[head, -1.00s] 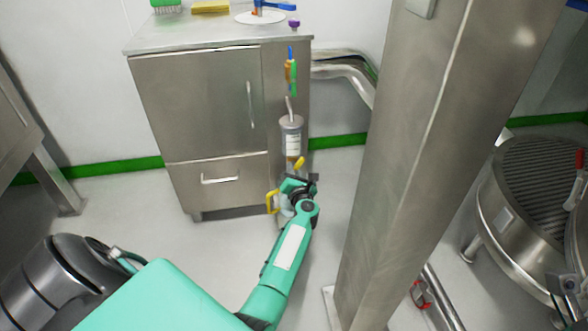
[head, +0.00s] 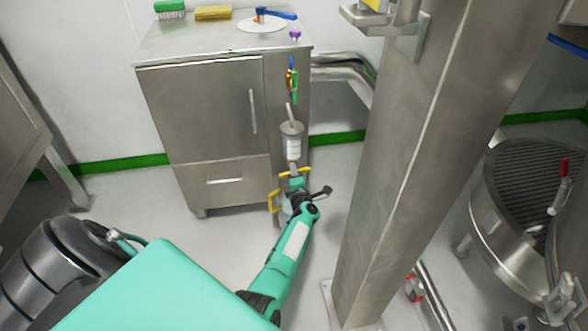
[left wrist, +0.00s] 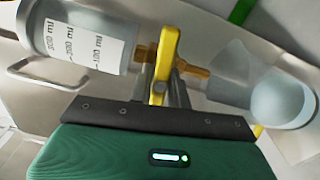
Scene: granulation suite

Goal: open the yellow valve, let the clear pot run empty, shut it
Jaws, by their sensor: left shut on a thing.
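The clear pot (head: 291,147) with a white marked label hangs on the cabinet's right front; it also shows in the left wrist view (left wrist: 62,40). I cannot make out a liquid level in it. Under it the yellow valve (head: 293,174) sits on a brass pipe; in the left wrist view its yellow handle (left wrist: 166,58) lies across the pipe. My left gripper (left wrist: 168,92) is shut on this handle. Below the valve is a clear vessel (left wrist: 285,98) with a pale round patch inside, and a yellow side handle (head: 273,201). My right gripper is out of view.
The steel cabinet (head: 205,110) carries a green brush (head: 170,8), a yellow sponge (head: 213,13) and a blue-handled thing (head: 275,13) on a white disc. A steel column (head: 410,170) stands close to the right of my left arm.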

